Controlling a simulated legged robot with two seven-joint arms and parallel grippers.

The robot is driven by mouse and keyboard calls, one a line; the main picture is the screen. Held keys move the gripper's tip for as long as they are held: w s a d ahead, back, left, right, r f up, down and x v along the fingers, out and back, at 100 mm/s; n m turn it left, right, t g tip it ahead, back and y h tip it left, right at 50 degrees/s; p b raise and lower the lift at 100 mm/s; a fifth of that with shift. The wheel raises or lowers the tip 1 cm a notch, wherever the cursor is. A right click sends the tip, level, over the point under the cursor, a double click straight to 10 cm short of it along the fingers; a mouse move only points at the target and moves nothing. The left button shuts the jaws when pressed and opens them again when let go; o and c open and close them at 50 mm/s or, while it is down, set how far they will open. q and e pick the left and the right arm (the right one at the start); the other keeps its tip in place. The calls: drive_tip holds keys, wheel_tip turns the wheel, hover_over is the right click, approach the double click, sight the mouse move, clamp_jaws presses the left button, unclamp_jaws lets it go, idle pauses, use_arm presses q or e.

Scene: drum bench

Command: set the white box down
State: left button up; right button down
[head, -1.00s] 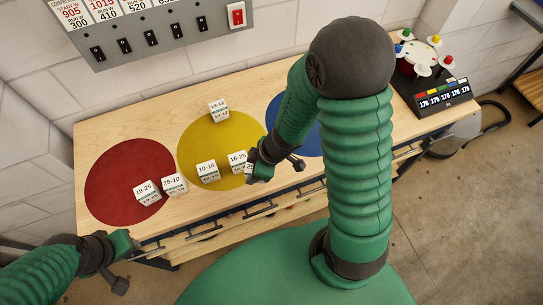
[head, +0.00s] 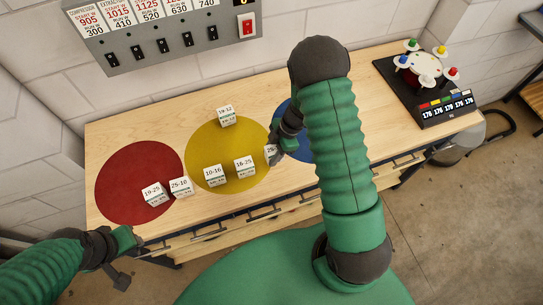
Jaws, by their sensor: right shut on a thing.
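A small white box (head: 270,151) is in my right gripper (head: 277,154), near the right edge of the yellow circle (head: 208,142). Only part of its label shows, and the gripper hides the rest. I cannot tell whether it touches the bench. My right gripper is shut on it, with the arm partly covering the blue circle (head: 294,150). My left gripper (head: 127,258) is at the bench's front left corner, apart from the boxes. Its jaws are not clear.
Other white boxes stand nearby: 16-25 (head: 245,168), 10-16 (head: 215,176) and 19-12 (head: 227,116) on yellow; 19-25 (head: 153,194) and 25-10 (head: 181,188) at the red circle (head: 130,176). A carousel device (head: 425,75) stands at right. A switch panel (head: 165,35) hangs behind.

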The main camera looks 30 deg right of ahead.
drive_tip(key=shift+a+f, duration=0.2)
drive_tip(key=shift+f, duration=1.35)
drive_tip(key=c, duration=0.9)
unclamp_jaws()
drive_tip(key=v, duration=1.2)
drive_tip(key=w+a+r+m+t+h, duration=0.3)
drive_tip(key=w+r+m+t, duration=0.3)
drive_tip(key=w+r, duration=0.3)
drive_tip(key=s+a+m+g, duration=0.1)
drive_tip(key=s+a+m, duration=0.2)
drive_tip(key=s, duration=0.2)
drive_tip(key=s+a+m+g+h, duration=0.1)
drive_tip(key=s+a+m+g, duration=0.1)
drive_tip(key=s, duration=0.4)
drive_tip(key=s+a+m+g, duration=0.1)
drive_tip(key=s+a+m, duration=0.2)
drive_tip(key=s, duration=0.3)
drive_tip(key=shift+s+a+f+m, duration=0.2)
drive_tip(key=shift+a+f+m, duration=0.2)
drive_tip(key=shift+m, duration=0.3)
